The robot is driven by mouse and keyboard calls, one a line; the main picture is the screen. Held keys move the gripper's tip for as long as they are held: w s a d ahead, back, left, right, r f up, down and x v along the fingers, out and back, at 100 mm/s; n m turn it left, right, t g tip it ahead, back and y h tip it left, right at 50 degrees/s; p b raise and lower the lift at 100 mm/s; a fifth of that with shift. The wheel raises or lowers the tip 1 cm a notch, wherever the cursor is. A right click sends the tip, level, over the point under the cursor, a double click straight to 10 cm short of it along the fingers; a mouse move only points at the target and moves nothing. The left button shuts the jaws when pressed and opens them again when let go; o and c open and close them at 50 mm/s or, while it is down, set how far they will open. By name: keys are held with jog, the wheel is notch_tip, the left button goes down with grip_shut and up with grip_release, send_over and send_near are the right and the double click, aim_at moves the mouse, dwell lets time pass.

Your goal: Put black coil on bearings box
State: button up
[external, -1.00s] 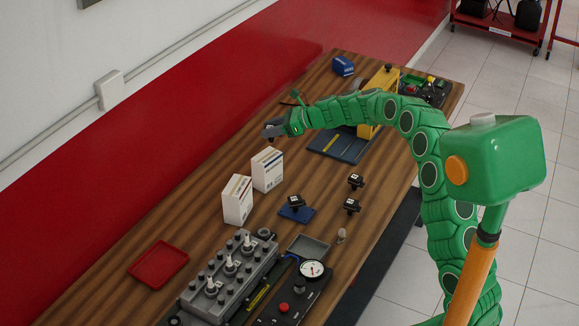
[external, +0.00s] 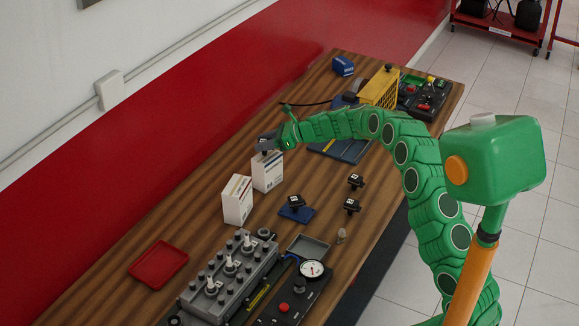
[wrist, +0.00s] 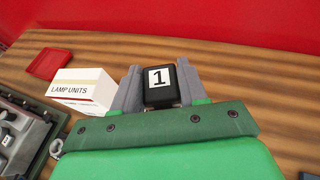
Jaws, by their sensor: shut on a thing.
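My gripper (external: 267,146) is shut on the black coil (wrist: 161,86), a dark block with a white "1" label seen between the two grey fingers in the wrist view. In the external view my gripper is right at the top of the farther white box (external: 267,174). Its label is not readable, but the nearer white box (external: 237,202) reads "LAMP UNITS" in the wrist view (wrist: 82,88), so the farther one appears to be the bearings box. It is hidden in the wrist view. I cannot tell whether the coil touches its top.
The lamp units box stands close beside the farther box. Several similar black coils (external: 352,206) stand to the right, one on a blue base (external: 297,214). A red tray (external: 158,264) and grey engine block (external: 228,280) are nearer. The red wall (external: 200,120) is behind.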

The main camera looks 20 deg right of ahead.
jog(key=shift+f, duration=0.15)
jog(key=o, duration=1.2)
jog(key=shift+c, duration=0.2)
jog(key=shift+d, duration=0.1)
jog(key=v, duration=1.2)
jog(key=shift+s, duration=0.1)
